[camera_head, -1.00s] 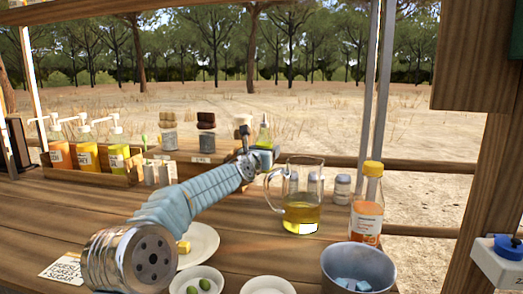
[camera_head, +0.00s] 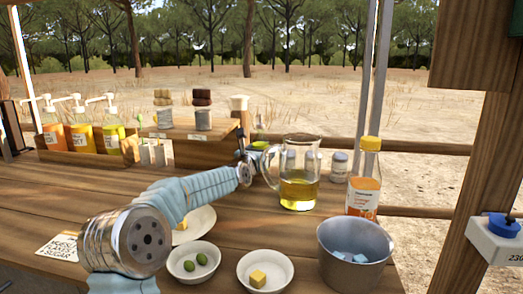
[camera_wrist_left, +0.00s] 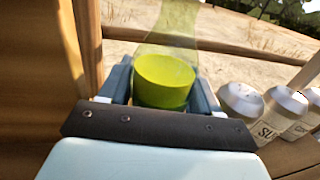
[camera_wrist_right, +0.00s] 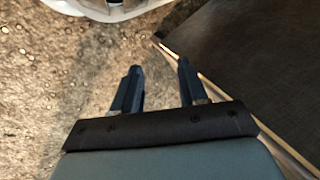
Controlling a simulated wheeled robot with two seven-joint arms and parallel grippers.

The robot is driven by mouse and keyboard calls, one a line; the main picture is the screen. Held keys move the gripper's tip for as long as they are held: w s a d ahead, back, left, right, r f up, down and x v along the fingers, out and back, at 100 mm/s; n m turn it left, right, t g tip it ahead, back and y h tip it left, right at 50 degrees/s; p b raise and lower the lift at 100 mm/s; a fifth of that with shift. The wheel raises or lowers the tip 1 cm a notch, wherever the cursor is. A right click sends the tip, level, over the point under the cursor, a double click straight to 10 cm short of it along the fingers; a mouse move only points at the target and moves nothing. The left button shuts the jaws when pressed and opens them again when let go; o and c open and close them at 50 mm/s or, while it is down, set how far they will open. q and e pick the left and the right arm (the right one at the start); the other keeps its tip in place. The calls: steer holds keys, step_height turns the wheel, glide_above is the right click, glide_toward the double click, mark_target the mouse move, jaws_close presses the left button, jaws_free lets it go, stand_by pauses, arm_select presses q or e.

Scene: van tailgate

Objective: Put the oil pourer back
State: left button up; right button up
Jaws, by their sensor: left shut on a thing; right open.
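The oil pourer (camera_wrist_left: 165,80) is a clear glass bottle with yellow-green oil in its lower part. My left gripper (camera_wrist_left: 160,88) is shut around it. In the head view my left gripper (camera_head: 256,148) is beyond the counter's middle, just left of the glass jug. There the pourer is mostly hidden, with only a bit of green showing at the jaws. I cannot tell whether its base touches anything. My right gripper (camera_wrist_right: 158,82) is open and empty above bare ground, outside the head view.
The glass jug (camera_head: 298,190) of oil stands close right of my left gripper. A raised wooden shelf (camera_head: 190,150) with tins and a rack (camera_head: 95,158) of pump bottles lie left. Bowls and a metal bucket (camera_head: 355,270) stand in front.

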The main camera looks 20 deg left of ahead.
arm_select(q)
steer(key=shift+f+b, duration=0.35)
steer(key=shift+b, duration=0.15)
steer(key=o, duration=1.4)
steer(key=shift+c, duration=0.2)
steer(key=s+b, duration=0.1)
steer(key=s, duration=0.3)
steer(key=s+b, duration=0.2)
steer(key=s, duration=0.2)
steer(key=s+d+b, duration=0.1)
steer(key=s+b, duration=0.1)
steer(key=s, duration=0.3)
steer(key=shift+f, duration=0.1)
steer(key=shift+s+d, duration=0.1)
steer(key=shift+s, duration=0.3)
